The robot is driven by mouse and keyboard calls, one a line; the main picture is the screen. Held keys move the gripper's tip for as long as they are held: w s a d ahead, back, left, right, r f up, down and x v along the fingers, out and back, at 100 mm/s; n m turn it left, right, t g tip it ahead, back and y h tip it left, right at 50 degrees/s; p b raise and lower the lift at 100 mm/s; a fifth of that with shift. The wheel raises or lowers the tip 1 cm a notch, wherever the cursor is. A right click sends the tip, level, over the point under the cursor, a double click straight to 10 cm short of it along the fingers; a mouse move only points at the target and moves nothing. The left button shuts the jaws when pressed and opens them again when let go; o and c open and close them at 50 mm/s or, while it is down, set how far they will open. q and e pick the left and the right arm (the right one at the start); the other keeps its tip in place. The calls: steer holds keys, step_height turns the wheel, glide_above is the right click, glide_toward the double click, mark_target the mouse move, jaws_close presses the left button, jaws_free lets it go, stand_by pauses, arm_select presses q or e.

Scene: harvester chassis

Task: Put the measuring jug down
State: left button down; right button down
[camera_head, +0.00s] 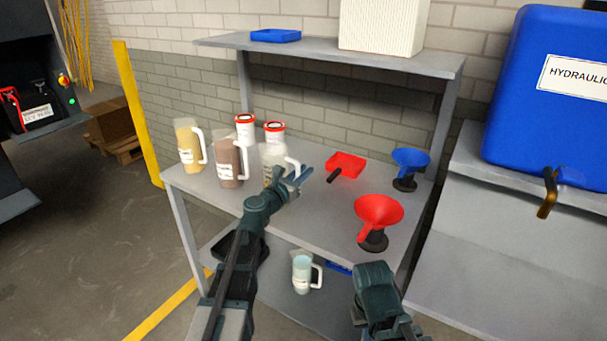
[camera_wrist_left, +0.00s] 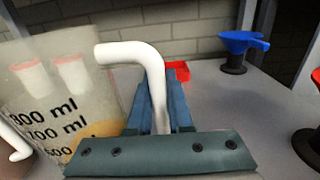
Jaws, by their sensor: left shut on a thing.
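The measuring jug (camera_head: 270,157) is a clear jug with a white handle, at the left part of the grey bench top in the head view. My left gripper (camera_head: 294,178) is shut on its handle, at the jug's right side. In the left wrist view the jug (camera_wrist_left: 40,85) shows black ml marks and some amber liquid low down. Its white handle (camera_wrist_left: 130,52) passes between the fingers of my left gripper (camera_wrist_left: 160,105). The jug's base is hidden, so I cannot tell whether it touches the bench. My right gripper's fingers do not show.
The grey bench (camera_head: 310,212) holds an amber-filled jug (camera_head: 188,147), a brown-filled jug (camera_head: 229,163), two red-lidded tubs, a red tray (camera_head: 346,165), a blue funnel (camera_head: 410,161) and a red funnel (camera_head: 379,210). Another jug (camera_head: 301,272) stands on the lower shelf. The bench's middle front is clear.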

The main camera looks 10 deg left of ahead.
arm_select(q)
steer(key=c, duration=0.8)
jaws_free()
steer(key=shift+f, duration=0.1)
steer(key=shift+c, duration=0.2)
steer(key=v, duration=1.2)
steer(key=shift+d, duration=0.1)
